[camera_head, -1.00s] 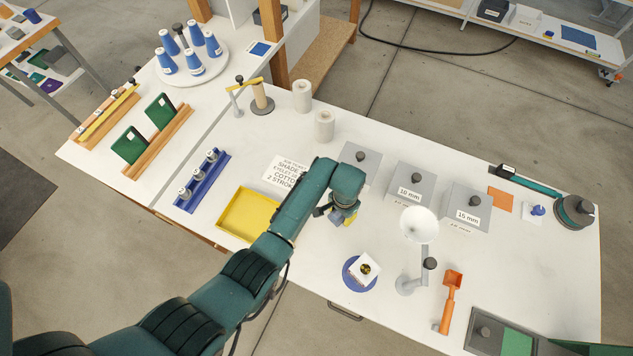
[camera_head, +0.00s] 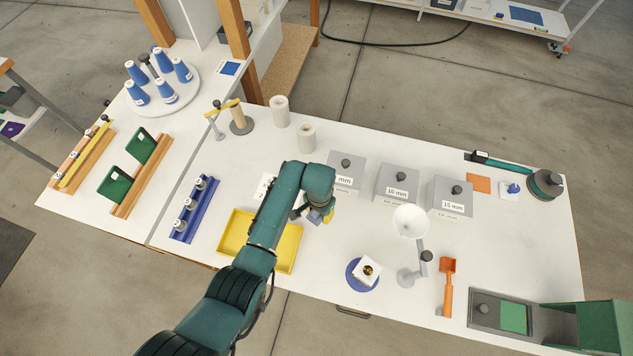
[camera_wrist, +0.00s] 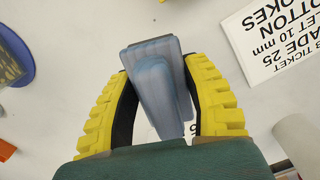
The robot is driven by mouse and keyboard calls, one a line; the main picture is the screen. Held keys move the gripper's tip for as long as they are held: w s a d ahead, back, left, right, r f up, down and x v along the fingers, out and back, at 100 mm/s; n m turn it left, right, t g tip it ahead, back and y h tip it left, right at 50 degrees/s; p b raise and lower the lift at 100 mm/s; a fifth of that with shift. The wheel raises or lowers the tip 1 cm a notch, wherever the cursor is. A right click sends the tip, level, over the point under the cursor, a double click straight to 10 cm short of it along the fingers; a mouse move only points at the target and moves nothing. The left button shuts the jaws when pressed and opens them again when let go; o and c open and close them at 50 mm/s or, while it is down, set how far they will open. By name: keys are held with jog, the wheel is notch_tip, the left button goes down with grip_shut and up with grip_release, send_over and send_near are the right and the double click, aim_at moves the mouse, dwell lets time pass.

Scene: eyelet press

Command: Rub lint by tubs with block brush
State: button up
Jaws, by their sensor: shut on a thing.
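My gripper (camera_head: 318,216) hangs over the white table, in front of the leftmost grey tub (camera_head: 346,172). In the wrist view its yellow fingers (camera_wrist: 160,68) are shut on a blue-grey block with a stepped, tapered shape, which looks like the block brush (camera_wrist: 158,90). Its bristles cannot be made out. Two more grey tubs with dark knobs, marked 10 mm (camera_head: 397,183) and 15 mm (camera_head: 452,196), stand to the right in the same row. I cannot make out any lint by the tubs.
A yellow tray (camera_head: 289,262) lies left of my gripper, partly behind my arm. White rolls (camera_head: 307,138) stand behind.

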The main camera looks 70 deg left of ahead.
jog(key=shift+r+p, duration=1.6)
jog(key=shift+r, duration=0.4)
